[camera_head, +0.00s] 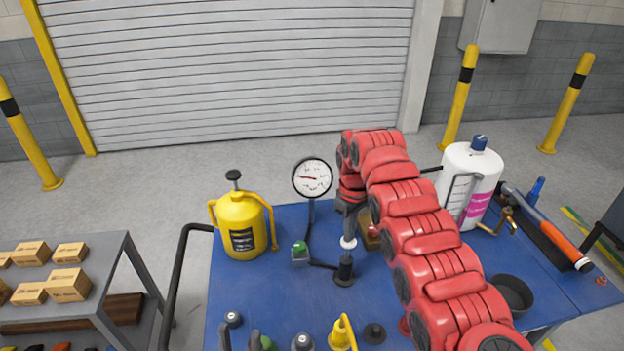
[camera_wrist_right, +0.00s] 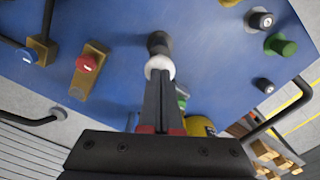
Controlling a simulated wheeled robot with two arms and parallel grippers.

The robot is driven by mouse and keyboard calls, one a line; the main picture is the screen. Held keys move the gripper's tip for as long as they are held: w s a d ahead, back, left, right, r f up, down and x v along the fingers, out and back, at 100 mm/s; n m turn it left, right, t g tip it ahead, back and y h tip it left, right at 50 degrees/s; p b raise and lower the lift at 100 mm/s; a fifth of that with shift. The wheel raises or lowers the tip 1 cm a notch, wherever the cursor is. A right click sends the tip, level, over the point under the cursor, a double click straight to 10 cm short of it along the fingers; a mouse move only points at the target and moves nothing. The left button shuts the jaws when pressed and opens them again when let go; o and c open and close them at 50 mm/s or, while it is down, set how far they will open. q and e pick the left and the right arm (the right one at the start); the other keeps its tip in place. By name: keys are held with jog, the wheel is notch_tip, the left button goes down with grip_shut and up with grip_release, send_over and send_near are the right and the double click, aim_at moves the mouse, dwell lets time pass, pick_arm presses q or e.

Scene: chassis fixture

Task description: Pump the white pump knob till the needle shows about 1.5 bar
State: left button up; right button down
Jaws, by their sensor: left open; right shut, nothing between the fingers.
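The white pump knob (camera_head: 348,243) tops the black hand pump (camera_head: 344,270) on the blue table. It also shows in the right wrist view (camera_wrist_right: 160,66). My right gripper (camera_head: 349,232) is shut and empty, pointing down right over the knob; its tips (camera_wrist_right: 160,82) overlap the knob's edge, and I cannot tell whether they touch. The round gauge (camera_head: 312,178) stands on a post behind the pump. Its red needle points left and slightly up; the scale numbers are too small to read. My left gripper (camera_head: 240,335) is open at the bottom edge, mostly out of view.
A yellow sprayer (camera_head: 240,224) stands at the left and a white canister (camera_head: 470,185) at the right. A red button box (camera_wrist_right: 86,70) is near the pump. Small knobs and a yellow part (camera_head: 342,334) line the front.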

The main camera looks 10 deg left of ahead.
aim_at(349, 244)
notch_tip(349, 244, down, 4)
jog(key=shift+f+b, duration=0.1)
jog(key=shift+b, duration=0.9)
jog(key=shift+r+p, duration=0.8)
jog(key=shift+r, duration=1.65)
jog(key=shift+f, duration=0.1)
jog(key=shift+s+f+b, duration=0.1)
jog(key=shift+f+b, duration=1.55)
jog(key=shift+f, duration=0.75)
jog(key=shift+r+p, duration=1.4)
jog(key=shift+r, duration=1.15)
jog(key=shift+f, duration=0.15)
